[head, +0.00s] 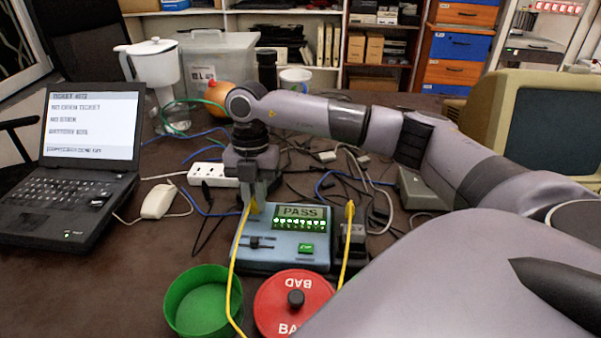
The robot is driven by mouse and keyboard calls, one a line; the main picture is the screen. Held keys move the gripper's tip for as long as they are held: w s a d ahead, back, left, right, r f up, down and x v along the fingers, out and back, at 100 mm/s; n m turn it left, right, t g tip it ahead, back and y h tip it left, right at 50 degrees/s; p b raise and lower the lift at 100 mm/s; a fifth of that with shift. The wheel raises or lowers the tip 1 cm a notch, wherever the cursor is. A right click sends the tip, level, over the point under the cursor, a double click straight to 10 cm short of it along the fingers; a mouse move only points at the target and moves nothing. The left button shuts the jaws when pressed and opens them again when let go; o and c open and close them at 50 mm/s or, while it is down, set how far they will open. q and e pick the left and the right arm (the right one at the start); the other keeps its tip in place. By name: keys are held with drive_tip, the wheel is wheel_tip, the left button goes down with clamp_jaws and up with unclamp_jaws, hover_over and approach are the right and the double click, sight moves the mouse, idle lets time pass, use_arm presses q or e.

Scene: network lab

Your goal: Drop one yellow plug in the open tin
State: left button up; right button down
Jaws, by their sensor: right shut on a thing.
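My right gripper (252,200) points down at the upper left of the blue-grey tester (284,262) and is shut on a yellow plug (254,206). The tester's screen reads PASS. I cannot tell whether this plug still sits in the tester. A yellow cable (232,287) hangs from it, passing between the two tins. A second yellow plug (350,209) stands at the tester's right side, with its cable hanging down. The green tin (169,304) is open, in front of the tester at left; its visible inside looks empty. My left gripper is out of view.
A red tin with a lid (276,292) marked BAD stands right of the green tin. A laptop (84,150), a mouse (158,201) and a white power strip (208,174) lie to the left. Loose cables and small adapters clutter the table behind and right of the tester.

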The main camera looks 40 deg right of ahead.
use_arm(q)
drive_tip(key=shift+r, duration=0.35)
use_arm(e)
drive_tip(key=shift+r, duration=0.35)
use_arm(q)
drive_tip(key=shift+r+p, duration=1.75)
drive_tip(key=shift+p, duration=0.25)
use_arm(e)
drive_tip(key=shift+r, duration=1.95)
drive_tip(key=shift+s+a, duration=0.1)
